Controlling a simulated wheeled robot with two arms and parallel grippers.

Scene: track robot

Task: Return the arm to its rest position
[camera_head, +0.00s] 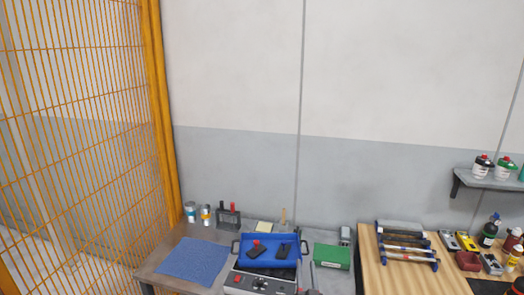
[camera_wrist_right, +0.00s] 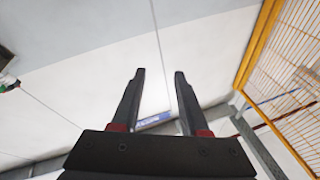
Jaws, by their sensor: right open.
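Behind the fingers I see the pale wall and a small blue strip (camera_wrist_right: 154,119). Most of the right arm is out of view. My left gripper does not show in either view.
A grey bench holds a blue mat (camera_head: 193,262), a blue tray (camera_head: 288,262) with dark items and a green box (camera_head: 332,256). A wooden table (camera_head: 395,278) with a rack stands to the right. An orange mesh fence (camera_head: 80,130) bounds the left.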

